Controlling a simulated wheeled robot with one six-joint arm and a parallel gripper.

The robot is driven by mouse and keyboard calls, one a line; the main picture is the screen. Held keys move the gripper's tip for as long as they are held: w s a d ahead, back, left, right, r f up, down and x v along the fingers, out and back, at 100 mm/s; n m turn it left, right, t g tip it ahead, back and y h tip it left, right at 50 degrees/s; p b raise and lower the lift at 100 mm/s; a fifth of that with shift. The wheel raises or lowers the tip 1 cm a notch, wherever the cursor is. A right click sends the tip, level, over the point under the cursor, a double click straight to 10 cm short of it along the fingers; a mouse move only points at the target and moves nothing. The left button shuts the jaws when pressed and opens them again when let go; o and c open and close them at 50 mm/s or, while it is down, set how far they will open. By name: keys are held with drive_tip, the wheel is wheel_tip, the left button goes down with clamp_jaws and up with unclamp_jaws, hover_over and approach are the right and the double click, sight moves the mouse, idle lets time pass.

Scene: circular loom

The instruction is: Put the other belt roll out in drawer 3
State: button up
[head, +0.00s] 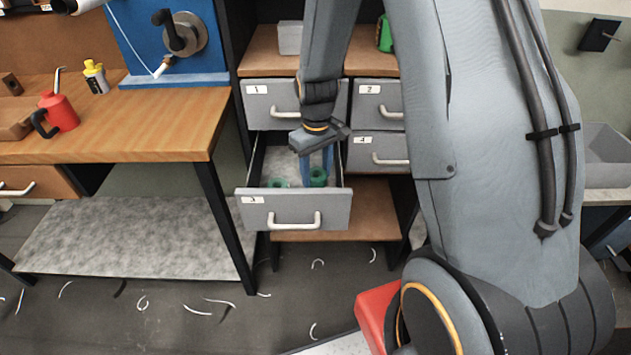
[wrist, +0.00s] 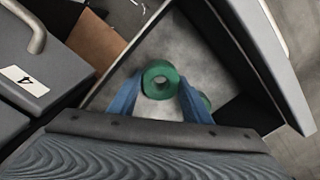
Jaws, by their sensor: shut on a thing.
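Drawer 3 (head: 258,212) is pulled open in the head view, below drawer 1. My gripper (head: 318,172) reaches down into it with its blue fingers. In the wrist view my gripper (wrist: 158,96) is shut on a green belt roll (wrist: 160,68), with one finger on each side of it. The held roll (head: 318,182) also shows in the head view, at the right inside the drawer. A second green belt roll (head: 277,182) lies in the drawer to its left. In the wrist view that second roll (wrist: 205,101) is mostly hidden behind the right finger. I cannot tell whether the held roll touches the drawer floor.
Drawers 1 (head: 270,104), 2 (head: 376,103) and 4 (head: 374,153) are shut. A grey box (head: 290,38) and a green object (head: 386,36) stand on the cabinet top. A red can (head: 60,112) stands on the wooden bench (head: 160,120) at left.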

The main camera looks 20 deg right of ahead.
sight(316, 183)
drive_tip(key=shift+f, duration=1.95)
drive_tip(key=o, duration=1.1)
drive_tip(key=shift+f, duration=0.1)
wheel_tip(316, 183, up, 12)
drive_tip(key=shift+r+b, duration=0.1)
drive_tip(key=shift+b, duration=0.6)
drive_tip(key=s+r+m, duration=0.1)
drive_tip(key=s, duration=0.4)
drive_tip(key=s+r+m, duration=0.1)
drive_tip(key=s, duration=0.5)
drive_tip(key=s+a+r+m, duration=0.1)
drive_tip(key=s+r, duration=0.1)
drive_tip(key=s, duration=0.4)
drive_tip(key=shift+s+m, duration=0.1)
drive_tip(key=shift+m, duration=0.2)
